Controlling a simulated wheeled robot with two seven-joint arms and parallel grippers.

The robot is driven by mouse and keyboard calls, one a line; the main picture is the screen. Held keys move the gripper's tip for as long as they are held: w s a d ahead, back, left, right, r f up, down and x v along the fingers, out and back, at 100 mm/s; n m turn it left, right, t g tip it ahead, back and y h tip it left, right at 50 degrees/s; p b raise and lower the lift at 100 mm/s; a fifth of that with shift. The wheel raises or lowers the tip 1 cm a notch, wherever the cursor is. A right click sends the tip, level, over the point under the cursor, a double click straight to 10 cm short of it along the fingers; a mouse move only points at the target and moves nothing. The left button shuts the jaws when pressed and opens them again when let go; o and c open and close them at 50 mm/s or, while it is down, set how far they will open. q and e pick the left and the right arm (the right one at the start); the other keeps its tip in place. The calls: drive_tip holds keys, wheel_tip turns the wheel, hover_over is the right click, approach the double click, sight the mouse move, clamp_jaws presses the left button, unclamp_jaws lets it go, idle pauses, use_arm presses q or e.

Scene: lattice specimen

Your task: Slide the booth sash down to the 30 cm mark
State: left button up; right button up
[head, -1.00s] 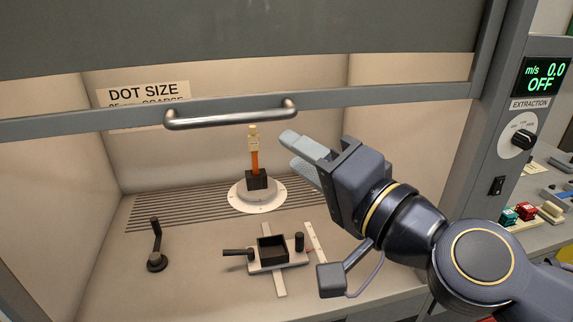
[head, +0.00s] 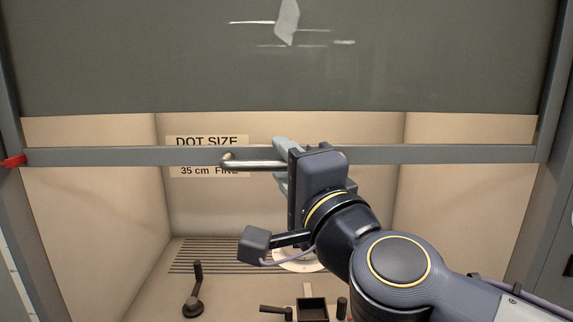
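The booth sash has a dark grey upper panel (head: 150,70) and a grey lower rail (head: 450,154), which spans the booth opening. A metal bar handle (head: 250,165) is fixed to the rail's middle. My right gripper (head: 283,163) is at the handle's right half, one pale finger showing above the bar and one below it. Whether the fingers press on the bar is hidden by the gripper body. A red marker (head: 13,161) sits on the left frame post, level with the rail. No 30 cm mark is readable. My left gripper is out of view.
A sign (head: 207,141) reading "DOT SIZE" and "35 cm FINE" shows behind the rail, partly covered. Inside the booth are a black crank (head: 194,292), a black square holder (head: 312,309) and a slotted grille (head: 205,256). My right arm hides part of the interior.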

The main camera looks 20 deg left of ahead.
clamp_jaws()
drive_tip(key=shift+f, duration=0.1)
wheel_tip(320, 180, down, 20)
drive_tip(key=b, duration=1.7)
drive_tip(key=shift+b, duration=0.3)
unclamp_jaws()
